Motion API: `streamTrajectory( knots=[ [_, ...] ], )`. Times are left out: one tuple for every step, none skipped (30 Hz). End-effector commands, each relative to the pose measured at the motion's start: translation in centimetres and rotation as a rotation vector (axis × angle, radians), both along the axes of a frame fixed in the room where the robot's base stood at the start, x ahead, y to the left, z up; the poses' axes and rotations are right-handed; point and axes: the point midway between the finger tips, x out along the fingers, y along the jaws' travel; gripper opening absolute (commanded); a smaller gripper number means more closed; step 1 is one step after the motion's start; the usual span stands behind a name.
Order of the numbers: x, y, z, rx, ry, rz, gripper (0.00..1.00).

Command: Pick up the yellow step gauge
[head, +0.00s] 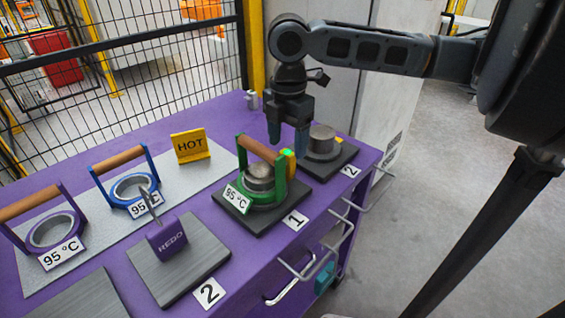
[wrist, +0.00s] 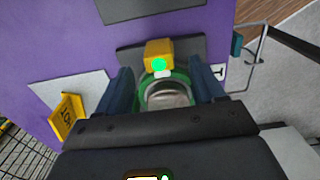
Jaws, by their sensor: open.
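A small yellow block with a bright green spot (head: 288,160), likely the step gauge, is beside the green ring with a wooden handle (head: 279,190) and partly hidden by it in the head view. In the wrist view the yellow block (wrist: 158,50) stands at the green ring's far edge. My gripper (head: 288,147) is open and empty, pointing down above the yellow block and the ring. In the wrist view its two fingers (wrist: 163,85) are spread either side of the green ring, and the yellow block shows just beyond them.
The purple cart top (head: 110,243) carries a yellow HOT sign (head: 191,146), blue (head: 134,187) and purple (head: 52,229) handled rings, and a purple REDO block (head: 167,239). A metal cylinder (head: 322,138) stands on the right pad. Rails (head: 340,240) edge the cart's right side.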

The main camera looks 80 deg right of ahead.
Motion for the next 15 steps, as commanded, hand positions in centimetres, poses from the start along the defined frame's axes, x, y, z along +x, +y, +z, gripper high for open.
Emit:
streamTrajectory(
  knots=[
    [0.0, 0.0, -0.5, 0.002, 0.001, -0.001, 0.68],
    [0.0, 0.0, -0.8, 0.002, 0.002, -0.001, 0.68],
    [0.0, 0.0, -1.4, 0.002, 0.001, -0.001, 0.68],
    [0.0, 0.0, -1.8, 0.001, 0.000, -0.001, 0.68],
    [0.0, 0.0, -2.3, 0.003, 0.002, -0.002, 0.68],
    [0.0, 0.0, -2.9, 0.002, 0.002, -0.002, 0.68],
    [0.1, -0.1, -3.3, 0.001, 0.002, -0.002, 0.68],
    [0.1, -0.1, -3.8, 0.002, 0.001, -0.001, 0.68],
    [0.1, 0.0, -4.2, 0.003, 0.001, -0.001, 0.68],
    [0.1, -0.1, -4.5, 0.001, 0.000, -0.001, 0.68],
    [0.1, -0.1, -4.8, 0.001, 0.001, 0.000, 0.68],
    [0.1, -0.1, -5.0, 0.001, 0.001, 0.000, 0.68],
    [0.1, 0.0, -5.1, 0.001, 0.001, 0.000, 0.68],
    [0.1, 0.0, -5.2, 0.001, 0.000, 0.000, 0.68],
    [0.1, -0.1, -5.3, 0.001, 0.000, 0.000, 0.68]
  ],
)
